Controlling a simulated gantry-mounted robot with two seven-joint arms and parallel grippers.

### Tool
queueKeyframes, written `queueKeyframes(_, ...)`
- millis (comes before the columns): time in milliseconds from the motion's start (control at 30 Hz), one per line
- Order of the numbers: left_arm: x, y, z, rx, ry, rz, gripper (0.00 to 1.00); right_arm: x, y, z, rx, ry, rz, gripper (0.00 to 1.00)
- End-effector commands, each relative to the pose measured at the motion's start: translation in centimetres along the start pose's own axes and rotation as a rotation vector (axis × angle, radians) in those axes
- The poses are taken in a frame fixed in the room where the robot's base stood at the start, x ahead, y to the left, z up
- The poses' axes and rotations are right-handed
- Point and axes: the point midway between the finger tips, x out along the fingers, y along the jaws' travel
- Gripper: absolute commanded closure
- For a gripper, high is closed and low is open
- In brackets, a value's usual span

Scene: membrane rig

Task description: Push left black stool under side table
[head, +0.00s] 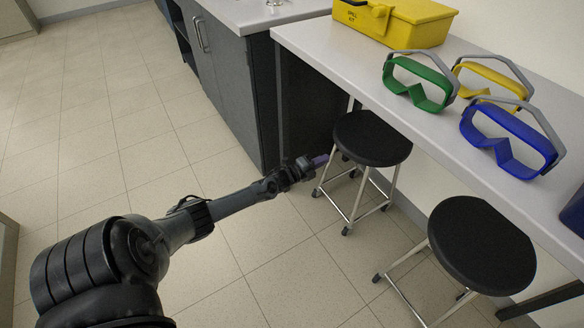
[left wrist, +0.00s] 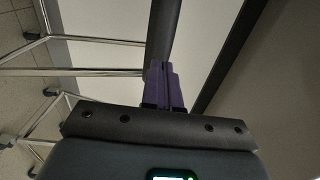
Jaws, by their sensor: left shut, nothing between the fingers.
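The left black stool (head: 371,139) has a round black seat and metal legs. It stands at the front edge of the side table (head: 335,42), its seat partly under the tabletop. My left gripper (head: 320,160), with purple fingertips, is just left of the stool, below seat height and close to its legs. In the left wrist view, the purple fingers (left wrist: 164,86) are together and empty, with the dark seat edge (left wrist: 163,35) just beyond them and metal legs (left wrist: 80,72) to the left. Whether they touch the stool I cannot tell. My right gripper is not in view.
A second black stool (head: 481,244) stands to the right at the same table. A dark cabinet (head: 232,85) is left of the first stool. Green goggles (head: 419,88), blue goggles (head: 508,145), yellow goggles (head: 488,78) and a yellow box (head: 400,20) sit on the table. The floor at left is clear.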

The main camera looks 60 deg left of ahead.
Motion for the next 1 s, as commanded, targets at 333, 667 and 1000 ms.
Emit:
queueKeyframes(333,-5.8,-0.5,-0.4,0.0,0.006,0.004,1.0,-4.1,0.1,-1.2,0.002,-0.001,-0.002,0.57)
queueKeyframes(667,-10.4,-0.2,-0.3,0.0,0.006,0.002,1.0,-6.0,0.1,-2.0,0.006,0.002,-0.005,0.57)
queueKeyframes(1000,-11.2,0.0,-0.3,0.001,0.006,-0.001,1.0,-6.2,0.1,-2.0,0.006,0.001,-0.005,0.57)
